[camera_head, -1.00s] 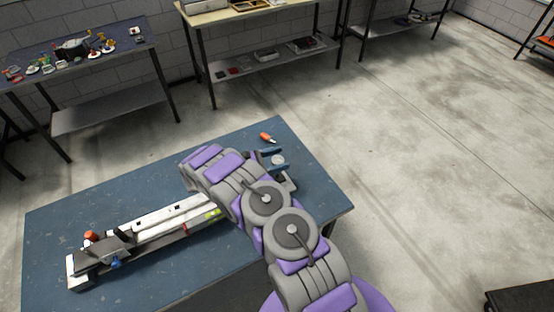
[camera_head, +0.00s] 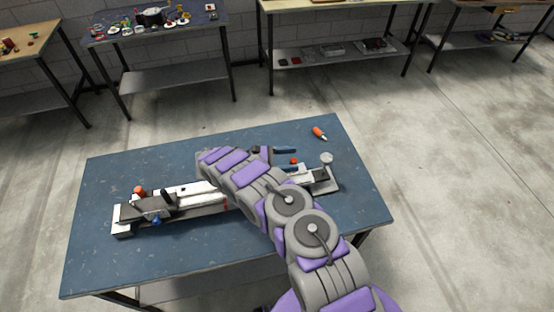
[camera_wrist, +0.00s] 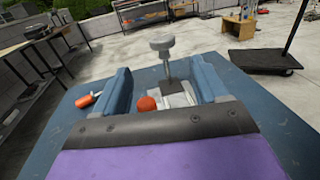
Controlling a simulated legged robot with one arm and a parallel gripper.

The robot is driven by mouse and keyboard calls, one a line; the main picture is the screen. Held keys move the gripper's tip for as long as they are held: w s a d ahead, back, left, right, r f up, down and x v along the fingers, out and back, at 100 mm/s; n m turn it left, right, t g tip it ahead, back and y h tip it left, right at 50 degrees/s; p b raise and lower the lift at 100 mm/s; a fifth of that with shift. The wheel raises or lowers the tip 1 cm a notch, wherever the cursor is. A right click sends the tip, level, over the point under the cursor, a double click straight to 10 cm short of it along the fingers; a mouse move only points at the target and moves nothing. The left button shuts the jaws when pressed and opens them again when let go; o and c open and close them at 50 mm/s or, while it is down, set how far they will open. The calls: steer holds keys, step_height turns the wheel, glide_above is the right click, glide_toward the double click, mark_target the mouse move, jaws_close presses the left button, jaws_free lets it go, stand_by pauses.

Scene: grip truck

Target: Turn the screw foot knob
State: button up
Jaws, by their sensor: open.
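The screw foot knob is a round grey disc (camera_head: 326,157) on a thin upright stem at the right end of a long white and dark device (camera_head: 190,202) on the blue table. My gripper (camera_head: 288,159) is open, with two blue fingers over the device to the left of the knob. In the wrist view the knob (camera_wrist: 162,44) stands upright ahead of my gripper (camera_wrist: 161,72), roughly in line with the gap between the fingers. No finger appears to touch it. A red ball-shaped part (camera_wrist: 146,104) shows between the fingers. My arm hides the device's middle.
An orange-handled tool (camera_head: 320,134) lies on the blue table (camera_head: 110,175) behind the device. An orange knob (camera_head: 139,190) and a blue knob (camera_head: 156,220) sit at the device's left end. Other workbenches stand along the back wall, with open floor between.

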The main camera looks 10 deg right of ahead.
steer(key=shift+w+a+f, duration=0.1)
steer(key=shift+w+a, duration=0.1)
steer(key=shift+a, duration=1.2)
steer(key=shift+w+a, duration=0.1)
steer(key=shift+a, duration=0.6)
